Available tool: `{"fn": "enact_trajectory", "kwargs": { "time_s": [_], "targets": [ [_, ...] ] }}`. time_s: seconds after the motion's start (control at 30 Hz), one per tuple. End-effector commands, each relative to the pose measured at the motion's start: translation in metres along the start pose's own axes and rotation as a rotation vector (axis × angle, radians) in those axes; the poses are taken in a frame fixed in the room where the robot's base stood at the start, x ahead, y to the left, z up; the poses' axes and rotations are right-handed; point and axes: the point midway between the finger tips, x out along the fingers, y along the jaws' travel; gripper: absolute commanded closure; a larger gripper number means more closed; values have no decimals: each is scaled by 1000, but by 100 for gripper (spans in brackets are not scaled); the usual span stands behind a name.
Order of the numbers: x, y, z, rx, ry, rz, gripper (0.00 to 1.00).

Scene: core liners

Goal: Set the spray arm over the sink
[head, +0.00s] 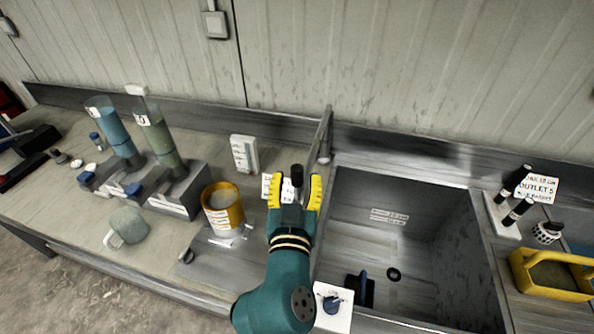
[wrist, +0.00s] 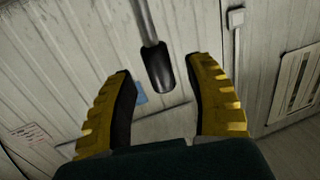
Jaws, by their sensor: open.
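The sink (head: 455,262) is a grey metal basin at the right of the head view. A grey metal spray arm (head: 326,128) stands by its back left corner. A black grip (head: 297,172) shows between the fingers of my gripper (head: 295,190); how it joins the arm is unclear in the head view. In the wrist view the black grip (wrist: 158,68) hangs on a thin metal rod (wrist: 145,22). My gripper (wrist: 165,72) is open, with yellow fingers on either side of the grip and a visible gap at each side.
An orange container (head: 222,208) and a clear mug (head: 127,227) stand left of my arm. Two tall cylinders (head: 115,132) (head: 160,138) are farther left. A white box with a blue knob (head: 332,306) is at the sink's front left. A yellow carrier (head: 550,275) is at right.

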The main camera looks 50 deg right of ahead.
Motion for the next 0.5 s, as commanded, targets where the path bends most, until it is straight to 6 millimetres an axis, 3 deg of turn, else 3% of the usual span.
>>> {"fn": "enact_trajectory", "kwargs": {
  "time_s": [0.13, 0.43, 0.5],
  "targets": [
    [18, 0, 0, 1, 0, 0, 46],
    [22, 0, 1, 0, -1, -1, 46],
    [22, 0, 1, 0, -1, -1, 56]
  ]
}}
